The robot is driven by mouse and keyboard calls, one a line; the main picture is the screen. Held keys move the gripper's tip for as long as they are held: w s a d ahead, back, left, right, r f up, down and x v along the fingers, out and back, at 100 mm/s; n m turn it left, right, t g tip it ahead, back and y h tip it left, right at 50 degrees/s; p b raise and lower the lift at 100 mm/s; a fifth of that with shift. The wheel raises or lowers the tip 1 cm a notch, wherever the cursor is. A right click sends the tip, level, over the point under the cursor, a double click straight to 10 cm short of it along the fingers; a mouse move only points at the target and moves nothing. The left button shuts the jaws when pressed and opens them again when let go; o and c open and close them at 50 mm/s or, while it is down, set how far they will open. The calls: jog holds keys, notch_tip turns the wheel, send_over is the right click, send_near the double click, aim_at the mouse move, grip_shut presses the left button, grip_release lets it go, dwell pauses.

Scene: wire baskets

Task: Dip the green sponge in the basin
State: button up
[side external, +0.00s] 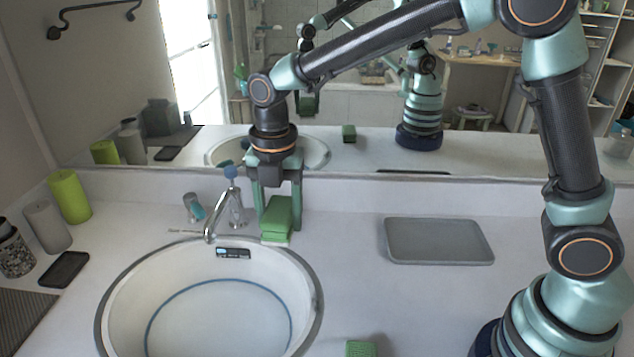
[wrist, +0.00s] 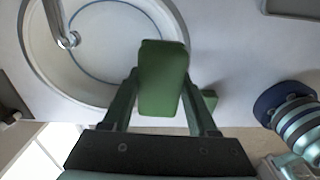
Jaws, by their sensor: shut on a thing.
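My gripper (side external: 277,204) points down at the back right of the basin, shut on a green sponge (side external: 277,219). The sponge hangs between the two fingers, beside the faucet and just behind the rim. Whether its lower end touches the counter cannot be told. The basin (side external: 122,305) is a round white bowl with a blue line around its inside. In the wrist view the held sponge (wrist: 163,75) is between the fingers (wrist: 158,100) and overlaps the right edge of the basin (wrist: 110,50).
A chrome faucet (side external: 236,212) stands left of my gripper. A grey tray (side external: 438,242) lies at right. A second green block (side external: 360,349) is at the front edge. A green cylinder (side external: 69,197), grey cylinder (side external: 47,227) and dark phone-like slab (side external: 65,269) stand or lie at left. A mirror is behind.

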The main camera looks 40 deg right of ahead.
jog(key=w+a+f, duration=0.4)
jog(key=a+f, duration=0.6)
jog(key=a, duration=0.1)
jog(key=shift+w+a+f, duration=0.1)
jog(key=shift+f, duration=4.2)
jog(key=shift+w+f, duration=0.1)
jog(key=shift+f, duration=4.2)
jog(key=shift+r, duration=0.1)
notch_tip(320, 180, up, 14)
jog(key=shift+r, duration=0.1)
